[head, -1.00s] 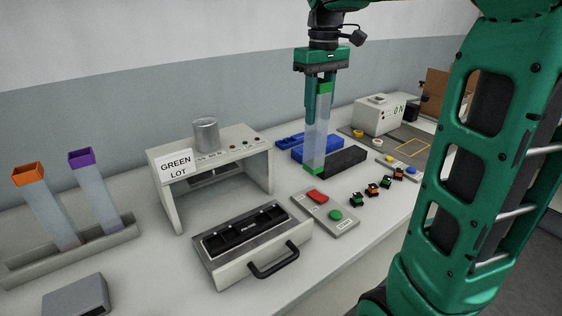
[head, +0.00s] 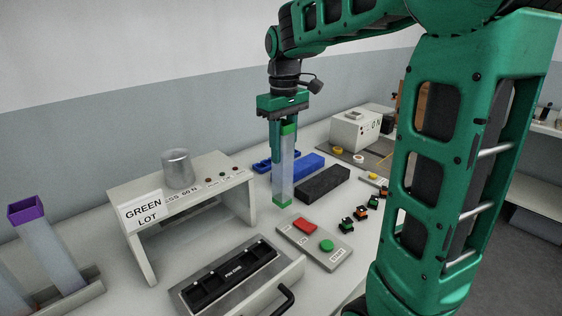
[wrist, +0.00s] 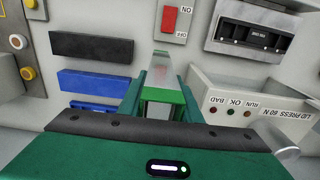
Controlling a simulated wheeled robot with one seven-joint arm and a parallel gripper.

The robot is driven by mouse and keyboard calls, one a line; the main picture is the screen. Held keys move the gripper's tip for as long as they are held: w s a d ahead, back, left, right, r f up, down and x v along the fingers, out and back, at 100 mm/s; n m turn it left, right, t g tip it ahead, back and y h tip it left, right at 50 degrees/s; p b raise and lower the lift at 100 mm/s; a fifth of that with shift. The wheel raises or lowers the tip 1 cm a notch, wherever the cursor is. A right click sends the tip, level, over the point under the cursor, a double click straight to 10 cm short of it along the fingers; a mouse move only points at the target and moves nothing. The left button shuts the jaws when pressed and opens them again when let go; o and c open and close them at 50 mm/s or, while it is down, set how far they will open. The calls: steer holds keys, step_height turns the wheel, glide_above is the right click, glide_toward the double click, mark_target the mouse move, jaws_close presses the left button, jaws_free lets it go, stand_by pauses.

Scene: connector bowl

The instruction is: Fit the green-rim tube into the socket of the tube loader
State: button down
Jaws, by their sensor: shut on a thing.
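The green-rim tube (head: 283,170) is a clear square tube with green bands at both ends, held upright in the head view. My gripper (head: 283,132) is shut on its upper part. In the wrist view the tube (wrist: 162,66) runs away from between the fingers, with its near green rim (wrist: 163,96) at my gripper (wrist: 160,86). The tube's lower end shows in front of the left end of a black block (head: 323,183); I cannot tell how high it hangs above the table. I cannot make out which thing is the tube loader or its socket.
A lid press (head: 205,187) with a GREEN LOT sign and a metal cylinder stands left. A black-topped drawer (head: 235,272) and a button panel (head: 314,244) lie in front. A blue block (head: 304,166) lies behind the black one. A purple-rim tube (head: 48,250) leans at far left.

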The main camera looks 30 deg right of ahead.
mark_target(283, 160)
steer(key=shift+f, duration=1.75)
steer(key=c, duration=1.3)
jaws_free()
